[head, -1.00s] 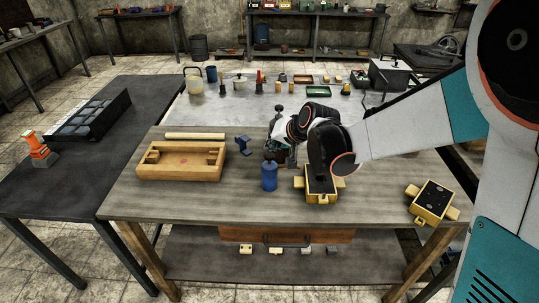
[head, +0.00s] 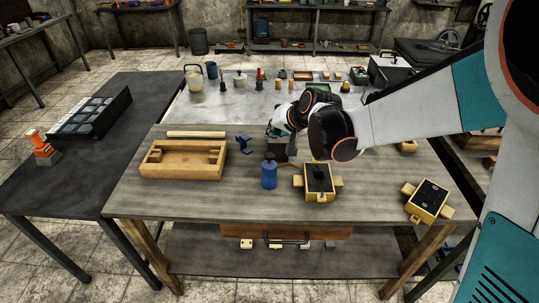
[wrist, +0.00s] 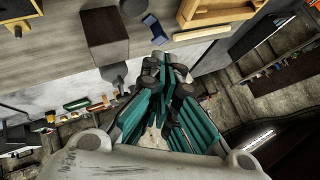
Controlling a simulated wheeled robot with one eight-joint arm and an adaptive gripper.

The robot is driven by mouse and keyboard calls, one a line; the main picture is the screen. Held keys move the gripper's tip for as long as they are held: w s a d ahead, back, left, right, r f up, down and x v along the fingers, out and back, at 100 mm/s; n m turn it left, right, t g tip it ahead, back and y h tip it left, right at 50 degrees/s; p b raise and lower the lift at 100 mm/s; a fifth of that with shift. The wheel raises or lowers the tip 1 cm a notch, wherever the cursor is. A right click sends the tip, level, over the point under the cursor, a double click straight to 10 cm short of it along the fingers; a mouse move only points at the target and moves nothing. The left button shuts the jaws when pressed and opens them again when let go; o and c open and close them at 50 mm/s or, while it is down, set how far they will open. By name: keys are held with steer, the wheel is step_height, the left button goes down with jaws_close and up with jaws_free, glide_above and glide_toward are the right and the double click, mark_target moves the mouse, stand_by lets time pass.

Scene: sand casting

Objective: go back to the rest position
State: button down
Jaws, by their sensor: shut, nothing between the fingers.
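My gripper (head: 273,132) is raised over the back part of the wooden workbench (head: 200,205), near a dark brown block (head: 286,150). In the wrist view its teal fingers (wrist: 168,66) are together with nothing between them. The dark block (wrist: 105,35) is left of the fingers there, apart from them. A yellow moulding flask (head: 320,184) with dark filling sits on the bench below my wrist. A blue bottle (head: 269,174) stands to its left.
A wooden tray (head: 182,175) and a small blue clamp-like piece (head: 243,144) lie left of the gripper. Another yellow flask (head: 428,198) sits at the bench's right. A grey table (head: 222,110) with several tools and pots stands behind. The bench's front left is clear.

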stand_by(0.3)
steer(key=s+d+r+h, duration=0.1)
steer(key=s+d, duration=0.5)
steer(key=s, duration=0.4)
steer(key=s+d+r+n+h+b, duration=0.1)
steer(key=s+d+h, duration=0.1)
steer(key=s+d, duration=0.4)
steer(key=s+d+r+n+h, duration=0.1)
steer(key=s+d, duration=0.5)
steer(key=s, duration=0.9)
steer(key=shift+s+d+r+g+h+b, duration=0.2)
steer(key=shift+d+r+g+h+b, duration=0.15)
steer(key=shift+h, duration=0.25)
